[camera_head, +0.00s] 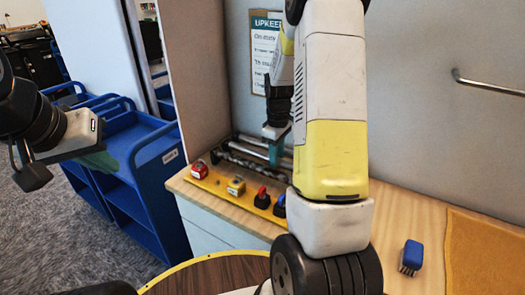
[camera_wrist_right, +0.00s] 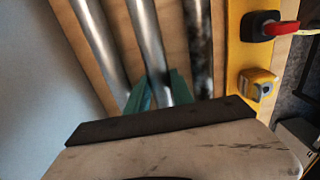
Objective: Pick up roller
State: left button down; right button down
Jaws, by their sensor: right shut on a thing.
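Several metal rollers lie side by side in a rack on the wooden counter in the head view. The wrist view shows a left silver roller (camera_wrist_right: 98,38), a middle silver roller (camera_wrist_right: 150,45) and a dark, mottled roller (camera_wrist_right: 198,45). The mottled one (camera_head: 250,166) lies nearest the front in the head view. My right gripper (camera_head: 274,153) points down into the rack. Its teal fingers (camera_wrist_right: 158,92) are shut on the middle silver roller, one on each side. My left gripper (camera_head: 100,161) is at the far left, away from the rollers; its finger gap is not clear.
A yellow strip (camera_head: 222,188) with red, yellow and dark fittings runs in front of the rollers. A blue brush (camera_head: 411,256) and a tan mat (camera_head: 485,262) lie at the counter's right. A blue cart (camera_head: 155,165) stands left. A notice (camera_head: 264,45) hangs on the wall behind.

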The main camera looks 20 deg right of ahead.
jog(key=shift+r, duration=0.1)
notch_tip(320, 180, up, 14)
jog(key=shift+r, duration=0.2)
dwell(0.8)
jog(key=shift+a, duration=0.1)
